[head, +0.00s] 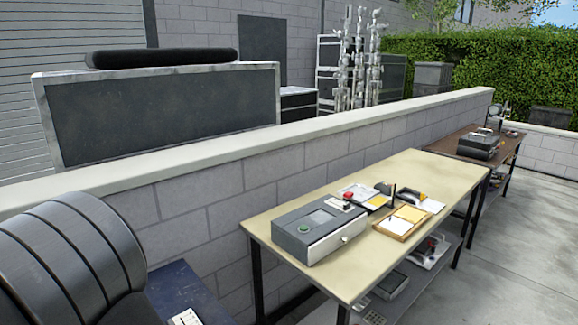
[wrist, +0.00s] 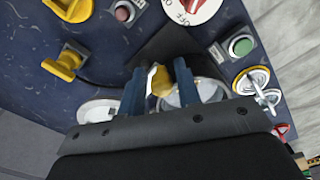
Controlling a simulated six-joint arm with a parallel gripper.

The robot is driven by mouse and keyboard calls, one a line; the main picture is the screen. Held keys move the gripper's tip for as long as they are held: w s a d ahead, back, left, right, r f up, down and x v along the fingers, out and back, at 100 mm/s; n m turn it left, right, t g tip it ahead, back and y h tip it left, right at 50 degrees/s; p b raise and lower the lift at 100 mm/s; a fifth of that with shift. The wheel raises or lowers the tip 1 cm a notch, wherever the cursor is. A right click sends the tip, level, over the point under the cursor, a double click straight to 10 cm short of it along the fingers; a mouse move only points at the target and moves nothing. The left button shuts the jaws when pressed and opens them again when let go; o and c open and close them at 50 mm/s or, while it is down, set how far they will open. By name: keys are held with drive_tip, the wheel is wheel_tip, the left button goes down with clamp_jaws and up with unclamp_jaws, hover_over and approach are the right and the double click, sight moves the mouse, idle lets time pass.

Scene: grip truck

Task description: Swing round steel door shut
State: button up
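In the wrist view, my gripper (wrist: 161,82) points at a dark blue panel (wrist: 95,25). Its two blue fingers stand apart, with a yellow knob-like piece (wrist: 160,82) in the gap between or behind them. I see no clear contact with it. A round silver disc (wrist: 207,92) shows behind the right finger, partly hidden by it. Another pale round metal piece (wrist: 97,110) lies left of the left finger. I cannot tell which is the round steel door, nor how far it stands open. The gripper is not seen in the head view.
The panel carries yellow handles (wrist: 64,65), a red button (wrist: 124,11), a green button (wrist: 241,46), a red-and-white rotary switch (wrist: 191,8) and a yellow-rimmed round fitting (wrist: 251,82). In the head view, a table (head: 440,180) with devices stands right, beside a low block wall (head: 190,205).

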drive_tip(key=shift+w+d, duration=0.2)
drive_tip(key=shift+w, duration=0.15)
drive_tip(key=shift+c, duration=0.8)
drive_tip(key=shift+w+d, duration=0.25)
drive_tip(key=shift+w, duration=0.65)
drive_tip(key=shift+c, duration=0.4)
drive_tip(key=shift+w+a, duration=0.2)
drive_tip(key=shift+w, duration=0.95)
drive_tip(key=shift+w+a, duration=0.4)
drive_tip(key=shift+w, duration=0.35)
drive_tip(key=shift+o, duration=0.2)
drive_tip(key=shift+w+a, duration=0.65)
drive_tip(key=shift+a, duration=0.2)
drive_tip(key=o, duration=0.6)
drive_tip(key=shift+a+r, duration=0.1)
drive_tip(key=shift+a, duration=0.15)
drive_tip(key=shift+c, duration=0.2)
